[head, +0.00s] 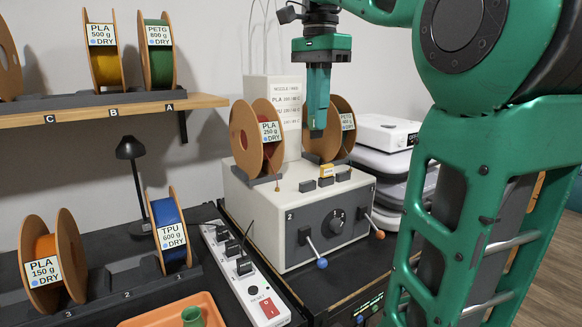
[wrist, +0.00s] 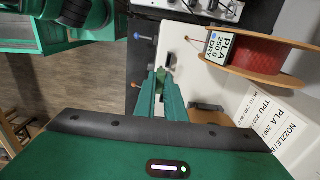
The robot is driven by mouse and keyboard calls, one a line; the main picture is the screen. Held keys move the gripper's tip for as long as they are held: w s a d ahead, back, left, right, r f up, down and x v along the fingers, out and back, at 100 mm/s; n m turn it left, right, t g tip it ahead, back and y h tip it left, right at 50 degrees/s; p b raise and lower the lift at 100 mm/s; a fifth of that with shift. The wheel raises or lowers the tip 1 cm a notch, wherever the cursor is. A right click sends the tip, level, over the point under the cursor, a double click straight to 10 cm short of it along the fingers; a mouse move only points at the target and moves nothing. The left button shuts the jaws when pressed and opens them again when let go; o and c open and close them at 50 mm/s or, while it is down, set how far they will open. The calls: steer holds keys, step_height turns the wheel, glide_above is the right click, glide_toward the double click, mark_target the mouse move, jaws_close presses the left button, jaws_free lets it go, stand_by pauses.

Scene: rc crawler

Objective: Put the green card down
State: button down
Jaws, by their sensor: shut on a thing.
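My gripper (head: 318,131) hangs pointing down above the white machine (head: 262,202), in front of the spools on its top. In the wrist view, its green fingers (wrist: 161,90) are close together, with a small dark green piece, seemingly the green card (wrist: 165,76), between their tips. In the head view the card cannot be told apart from the green fingers.
A red spool (head: 268,140) and a second spool (head: 348,128) flank the holders, close to the gripper. A nozzle sign (head: 287,97) stands behind. Levers stick out in front of the machine. A power strip (head: 245,272), an orange tray (head: 172,312) and more spools are at left.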

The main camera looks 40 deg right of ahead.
steer(key=shift+w+d+f, duration=0.3)
steer(key=shift+d+f, duration=1.4)
steer(key=shift+d, duration=0.2)
steer(key=shift+w+d+f, duration=0.35)
steer(key=shift+d+f, duration=1.4)
steer(key=shift+d, duration=0.1)
steer(key=shift+w+d+f, duration=0.3)
steer(key=shift+d+f, duration=1.4)
steer(key=shift+d, duration=0.2)
steer(key=shift+f, duration=0.55)
steer(key=c, duration=1.8)
jaws_free()
steer(key=shift+c, duration=0.2)
steer(key=shift+r, duration=0.1)
step_height(320, 180, up, 13)
